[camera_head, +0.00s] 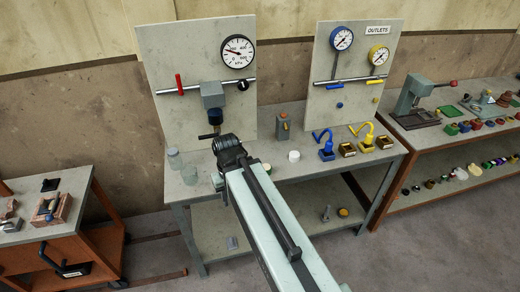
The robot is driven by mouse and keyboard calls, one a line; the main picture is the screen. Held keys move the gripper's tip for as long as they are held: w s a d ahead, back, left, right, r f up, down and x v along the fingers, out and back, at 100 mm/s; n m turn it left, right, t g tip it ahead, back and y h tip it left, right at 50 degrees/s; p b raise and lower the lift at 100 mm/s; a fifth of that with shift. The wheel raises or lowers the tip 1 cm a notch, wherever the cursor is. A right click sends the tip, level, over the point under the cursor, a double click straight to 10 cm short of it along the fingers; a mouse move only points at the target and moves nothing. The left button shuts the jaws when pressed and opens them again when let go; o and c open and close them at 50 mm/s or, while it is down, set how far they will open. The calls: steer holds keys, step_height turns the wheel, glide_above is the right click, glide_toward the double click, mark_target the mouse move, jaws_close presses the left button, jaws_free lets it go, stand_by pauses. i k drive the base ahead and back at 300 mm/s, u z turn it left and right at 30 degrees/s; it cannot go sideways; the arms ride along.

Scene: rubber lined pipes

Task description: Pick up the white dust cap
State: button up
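A small white round object (294,156), which looks like the white dust cap, sits on the grey workbench (330,167) right of my arm's end. It appears to stand alone with bare bench around it. My gripper (218,150) is at the far end of my arm, over the left part of the bench, to the left of the cap and apart from it. The fingers are dark, small and partly hidden by the arm, so their opening does not show.
Two panels with gauges stand behind the bench. A grey box with an orange knob (283,127) is behind the cap. Blue (326,148) and yellow (363,137) hooked fittings stand to its right. A crowded shelf (450,160) is farther right.

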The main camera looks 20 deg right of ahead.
mark_target(294, 155)
steer(key=u, duration=0.3)
steer(key=i, duration=1.15)
